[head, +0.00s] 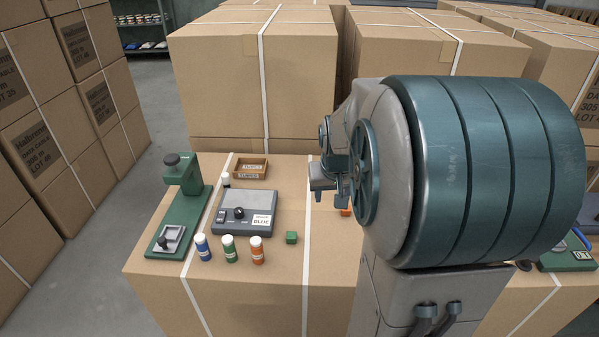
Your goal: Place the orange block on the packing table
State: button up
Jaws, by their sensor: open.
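A small orange block (345,212) shows just below my gripper (340,192), partly hidden by my arm. It appears to rest on the strapped cardboard surface (275,285). My gripper is open and points down above the block; I cannot tell the exact gap between them. A second strapped cardboard surface (518,302) shows at the right, largely hidden behind my arm. I cannot tell from this view which surface is the packing table.
A green block (291,237), blue (203,247), green (229,248) and orange (257,250) bottles, a grey device (245,212), a green press (183,205) and a small wooden tray (265,170) stand to the left. Tall cartons (250,75) rise behind. Green equipment (568,258) sits at right.

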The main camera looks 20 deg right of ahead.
jog(key=shift+m, duration=0.7)
jog(key=w+d+f, duration=0.2)
jog(key=d+f, duration=0.1)
jog(key=w+d+f+b, duration=0.1)
jog(key=w+d+f, duration=0.1)
jog(key=d+f, duration=0.1)
jog(key=w+d+f, duration=0.1)
jog(key=d+f, duration=0.2)
jog(key=f, duration=0.1)
jog(key=shift+w+d+f+b, duration=0.3)
jog(key=shift+w+f+b, duration=0.05)
jog(key=shift+w+f, duration=0.05)
jog(key=x, duration=0.2)
jog(key=w+x, duration=0.1)
jog(key=x, duration=0.1)
jog(key=shift+a, duration=0.2)
jog(key=shift+w+d+f+t, duration=0.2)
jog(key=shift+f+t, duration=0.1)
jog(key=shift+f, duration=0.3)
grip_shut()
jog(key=shift+r, duration=0.15)
